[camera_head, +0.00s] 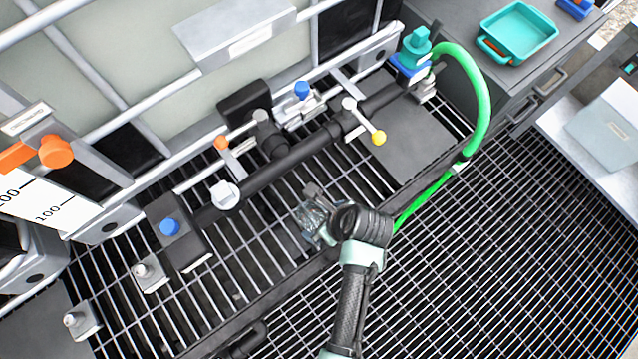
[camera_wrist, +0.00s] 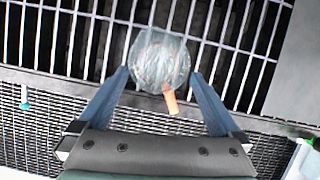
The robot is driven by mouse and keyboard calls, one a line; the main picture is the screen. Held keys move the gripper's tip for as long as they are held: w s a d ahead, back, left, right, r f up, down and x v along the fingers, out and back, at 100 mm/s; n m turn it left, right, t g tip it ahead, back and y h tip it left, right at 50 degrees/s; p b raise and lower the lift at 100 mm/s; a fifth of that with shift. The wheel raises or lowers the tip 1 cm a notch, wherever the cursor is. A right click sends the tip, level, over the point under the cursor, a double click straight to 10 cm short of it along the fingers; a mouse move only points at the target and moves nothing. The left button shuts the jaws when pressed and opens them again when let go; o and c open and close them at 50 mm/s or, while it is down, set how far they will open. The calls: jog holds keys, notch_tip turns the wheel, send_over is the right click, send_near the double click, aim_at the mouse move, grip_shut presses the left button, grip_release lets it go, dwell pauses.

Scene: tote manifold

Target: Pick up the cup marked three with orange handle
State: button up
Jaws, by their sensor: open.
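A clear, round cup (camera_wrist: 160,58) with an orange handle (camera_wrist: 170,101) shows in the wrist view, its handle pointing down in the picture. I cannot read a number on it. My gripper (camera_wrist: 160,76) is open, with its blue-grey fingers on either side of the cup; I cannot tell whether they touch it. In the head view the cup (camera_head: 311,217) is a pale, see-through shape on the grating, partly hidden by my gripper (camera_head: 320,210). Its handle cannot be made out there.
A black manifold pipe (camera_head: 290,158) with a yellow-tipped lever (camera_head: 378,138) runs behind the cup. A green hose (camera_head: 485,95) curves at the right. A teal tray (camera_head: 520,35) sits on a grey cabinet. Open grating (camera_head: 500,260) lies at the lower right.

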aim_at(313, 222)
jog(key=x, duration=0.5)
jog(key=shift+s+d+f, duration=0.2)
jog(key=shift+s+f, duration=0.05)
jog(key=shift+s, duration=0.15)
jog(key=shift+w+a+f, duration=0.15)
jog(key=shift+w+f, duration=0.05)
jog(key=shift+f, duration=0.25)
jog(key=c, duration=1.2)
jog(key=shift+o, duration=0.2)
jog(key=shift+r, duration=0.15)
